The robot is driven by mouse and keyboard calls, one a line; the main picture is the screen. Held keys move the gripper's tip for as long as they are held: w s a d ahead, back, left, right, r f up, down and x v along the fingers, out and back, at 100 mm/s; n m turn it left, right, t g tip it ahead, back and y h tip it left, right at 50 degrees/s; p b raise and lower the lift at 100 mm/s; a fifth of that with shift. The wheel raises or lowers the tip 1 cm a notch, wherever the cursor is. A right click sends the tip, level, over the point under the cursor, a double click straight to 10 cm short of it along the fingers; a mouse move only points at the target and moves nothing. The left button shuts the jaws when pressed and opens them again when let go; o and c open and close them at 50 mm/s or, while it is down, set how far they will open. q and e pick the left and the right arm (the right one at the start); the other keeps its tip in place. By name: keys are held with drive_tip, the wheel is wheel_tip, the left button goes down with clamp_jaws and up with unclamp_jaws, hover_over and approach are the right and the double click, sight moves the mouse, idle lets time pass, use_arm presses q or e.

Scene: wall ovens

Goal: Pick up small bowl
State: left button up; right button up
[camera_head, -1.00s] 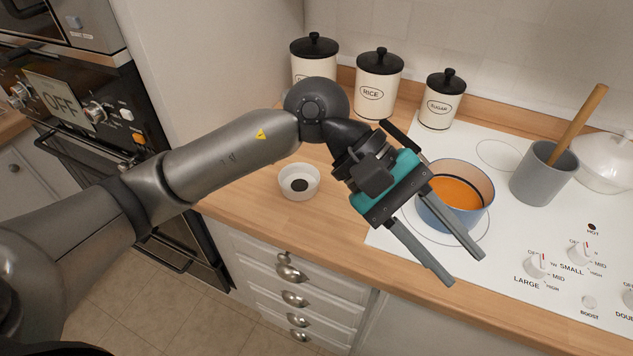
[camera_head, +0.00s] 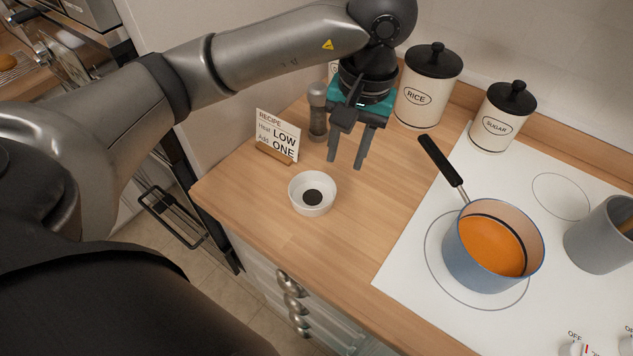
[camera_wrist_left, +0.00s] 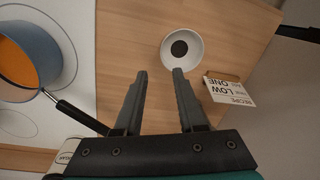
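The small bowl (camera_head: 312,193) is white and round with a dark spot inside. It stands upright on the wooden counter near its front edge. It also shows in the left wrist view (camera_wrist_left: 182,49), beyond the fingertips. My left gripper (camera_head: 345,166) hangs over the counter behind and slightly right of the bowl, fingers pointing down. It is open, with nothing between its fingers (camera_wrist_left: 160,72), and apart from the bowl. My right gripper is not in view.
A recipe card (camera_head: 278,136) in a wooden stand and a grinder (camera_head: 317,112) stand behind the bowl. Canisters (camera_head: 428,88) line the wall. A blue pot (camera_head: 470,262) of orange soup sits on the white cooktop (camera_head: 400,262), its black handle pointing back. Counter right of the bowl is clear.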

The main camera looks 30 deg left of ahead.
sight(313, 194)
use_arm(q)
drive_tip(key=f, duration=0.8)
drive_tip(key=shift+s+a+f, duration=0.15)
drive_tip(key=shift+a+f, duration=0.05)
drive_tip(key=shift+a, duration=0.2)
drive_tip(key=shift+s+a+f, duration=0.1)
drive_tip(key=shift+a+f, duration=0.15)
drive_tip(key=shift+f, duration=0.95)
drive_tip(key=shift+a+f, duration=0.2)
drive_tip(key=shift+f, duration=0.95)
clamp_jaws()
